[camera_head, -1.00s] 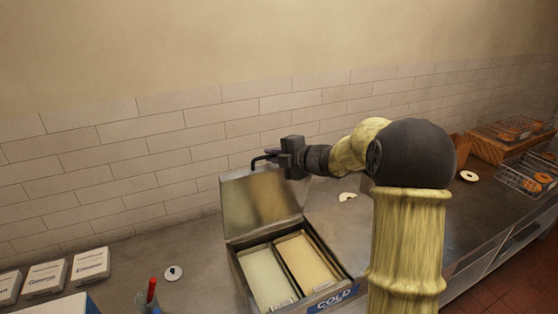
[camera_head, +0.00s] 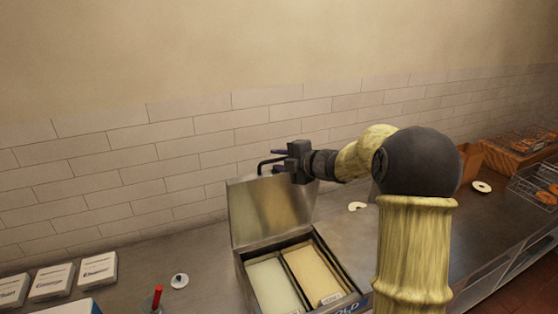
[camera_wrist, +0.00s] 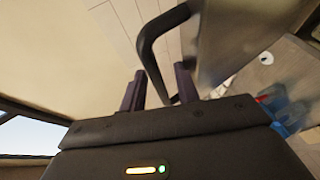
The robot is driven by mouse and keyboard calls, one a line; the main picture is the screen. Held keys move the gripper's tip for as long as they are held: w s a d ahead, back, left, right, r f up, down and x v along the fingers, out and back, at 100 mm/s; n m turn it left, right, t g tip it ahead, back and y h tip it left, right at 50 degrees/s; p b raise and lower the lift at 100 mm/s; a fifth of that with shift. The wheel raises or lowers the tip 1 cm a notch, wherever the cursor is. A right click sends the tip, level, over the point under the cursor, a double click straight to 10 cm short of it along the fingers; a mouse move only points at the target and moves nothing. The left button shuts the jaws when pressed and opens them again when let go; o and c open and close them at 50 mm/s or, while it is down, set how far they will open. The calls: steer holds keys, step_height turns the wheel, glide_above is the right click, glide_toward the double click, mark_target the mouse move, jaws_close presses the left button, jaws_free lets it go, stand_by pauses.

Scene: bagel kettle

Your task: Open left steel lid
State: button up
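The steel lid (camera_head: 272,210) stands raised, nearly upright, at the back of the steel box on the counter. Its dark bar handle (camera_head: 263,164) sticks out by the lid's top edge, and in the wrist view the curved handle (camera_wrist: 146,52) runs down between my fingers. My gripper (camera_head: 280,160) is at the lid's top edge. In the wrist view my gripper (camera_wrist: 160,88) has its two fingers apart, with a gap on the left side of the handle. The right finger is close to the handle; contact is unclear.
The box holds two pale blocks (camera_head: 312,272) and bears a blue "COLD" label. White boxes (camera_head: 98,269), a red-handled item (camera_head: 157,297) and a small white round piece (camera_head: 179,281) lie left. Bagel baskets (camera_head: 520,150) stand right. A tiled wall is behind.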

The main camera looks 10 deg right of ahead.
steer(key=b+v, duration=0.5)
steer(key=v, duration=1.2)
steer(key=shift+b, duration=0.3)
steer(key=shift+s+d+r, duration=0.15)
steer(key=shift+s, duration=0.1)
